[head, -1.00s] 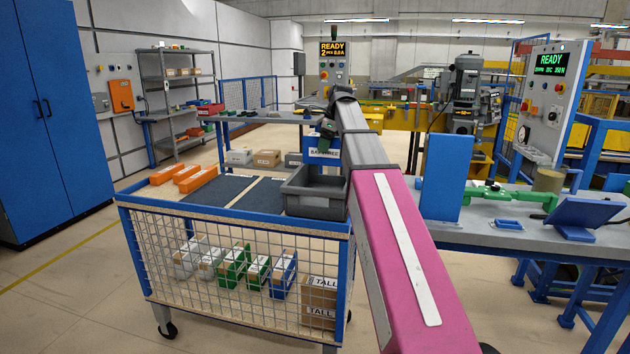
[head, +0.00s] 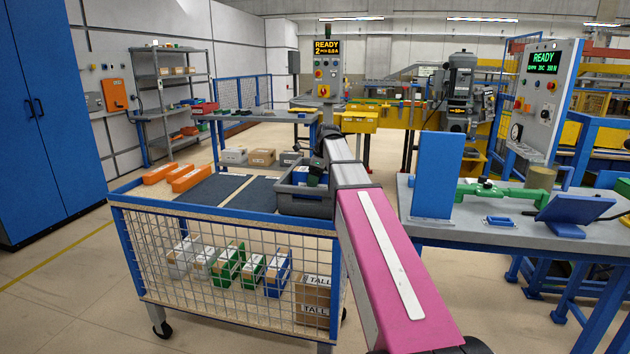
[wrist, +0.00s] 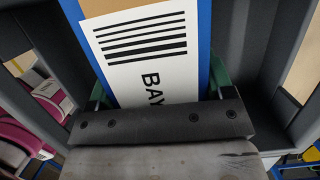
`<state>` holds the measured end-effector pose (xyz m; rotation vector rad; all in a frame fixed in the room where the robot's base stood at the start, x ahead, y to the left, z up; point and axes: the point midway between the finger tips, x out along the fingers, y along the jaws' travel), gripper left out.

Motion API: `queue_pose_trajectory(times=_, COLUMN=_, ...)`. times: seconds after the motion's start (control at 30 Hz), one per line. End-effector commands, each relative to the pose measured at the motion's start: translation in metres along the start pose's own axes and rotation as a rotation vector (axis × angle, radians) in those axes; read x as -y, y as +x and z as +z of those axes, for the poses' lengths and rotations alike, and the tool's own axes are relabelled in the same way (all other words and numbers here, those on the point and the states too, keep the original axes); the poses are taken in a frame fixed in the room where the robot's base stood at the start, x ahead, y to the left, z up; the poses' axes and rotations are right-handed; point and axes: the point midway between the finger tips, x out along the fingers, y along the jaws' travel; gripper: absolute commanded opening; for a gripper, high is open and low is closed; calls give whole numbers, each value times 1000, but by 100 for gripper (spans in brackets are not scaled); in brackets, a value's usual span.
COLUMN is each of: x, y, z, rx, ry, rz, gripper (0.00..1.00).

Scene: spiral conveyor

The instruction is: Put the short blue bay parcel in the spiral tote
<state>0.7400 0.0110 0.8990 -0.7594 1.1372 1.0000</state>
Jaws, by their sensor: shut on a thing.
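The blue bay parcel (head: 300,175) is in my gripper (head: 314,178), low inside the grey tote (head: 305,207) on the cart's top right. In the wrist view the parcel (wrist: 205,25) shows blue sides and a white label with a barcode and the letters "BAY". Green fingertips press on both of its sides. Dark grey tote walls (wrist: 262,45) rise on either side of it. The parcel's underside is hidden, so I cannot tell whether it touches the tote floor.
The cart's mesh front (head: 215,262) encloses a lower shelf with several parcels, including tall boxes (head: 313,296). Orange parcels (head: 190,178) and dark mats (head: 210,190) lie left of the tote. A blue upright panel (head: 438,175) stands on the right bench.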

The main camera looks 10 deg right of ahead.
Motion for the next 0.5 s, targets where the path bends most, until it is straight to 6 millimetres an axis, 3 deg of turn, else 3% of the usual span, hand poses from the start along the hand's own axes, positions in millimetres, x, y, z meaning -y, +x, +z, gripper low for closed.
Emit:
queue_pose_trajectory(times=0.4, x=0, y=7, z=-2, rx=0, ry=0, rz=0, gripper=57)
queue_pose_trajectory(times=0.43, x=0, y=8, z=-2, rx=0, ry=0, rz=1, gripper=78)
queue_pose_trajectory(times=0.5, x=0, y=8, z=-2, rx=0, ry=0, rz=1, gripper=100)
